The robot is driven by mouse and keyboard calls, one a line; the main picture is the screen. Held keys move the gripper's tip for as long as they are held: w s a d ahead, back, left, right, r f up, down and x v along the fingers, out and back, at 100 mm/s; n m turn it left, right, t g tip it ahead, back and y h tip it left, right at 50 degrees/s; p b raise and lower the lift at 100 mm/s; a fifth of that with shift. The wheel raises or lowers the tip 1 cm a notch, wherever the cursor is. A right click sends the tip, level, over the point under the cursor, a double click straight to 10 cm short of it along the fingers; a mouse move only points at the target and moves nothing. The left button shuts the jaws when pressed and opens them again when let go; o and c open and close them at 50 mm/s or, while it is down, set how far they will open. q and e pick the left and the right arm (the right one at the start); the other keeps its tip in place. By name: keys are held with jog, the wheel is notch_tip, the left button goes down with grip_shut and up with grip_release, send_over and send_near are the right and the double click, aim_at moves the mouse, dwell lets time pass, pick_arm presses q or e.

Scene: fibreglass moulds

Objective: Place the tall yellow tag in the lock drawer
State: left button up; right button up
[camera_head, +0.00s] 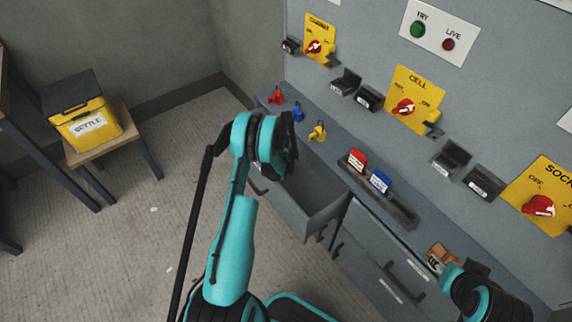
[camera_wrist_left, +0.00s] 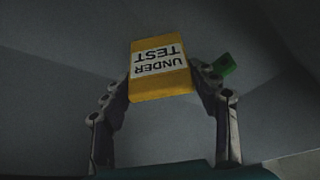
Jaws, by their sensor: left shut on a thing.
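The yellow tag (camera_wrist_left: 160,90), printed UNDER TEST, is between the fingers of my left gripper (camera_wrist_left: 162,100) in the left wrist view. The lettering appears upside down there. In the head view my left gripper (camera_head: 280,150) is over the open grey drawer (camera_head: 318,212) under the counter, and the arm hides the tag. The inside of the drawer looks empty where it shows. My right arm is at the lower right, and the state of its gripper (camera_head: 440,270) is unclear.
Red (camera_head: 276,96), blue (camera_head: 298,112) and yellow (camera_head: 317,131) padlocks sit on the counter. A rack (camera_head: 402,214) holds a red tag (camera_head: 357,160) and a blue tag (camera_head: 380,182). A small green piece (camera_wrist_left: 224,65) shows beside one finger. A yellow box (camera_head: 88,124) stands on a stool at left.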

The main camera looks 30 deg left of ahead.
pick_arm(q)
jog(key=shift+r, duration=0.15)
jog(key=o, duration=0.9)
jog(key=shift+f, duration=0.2)
jog(key=shift+o, duration=0.2)
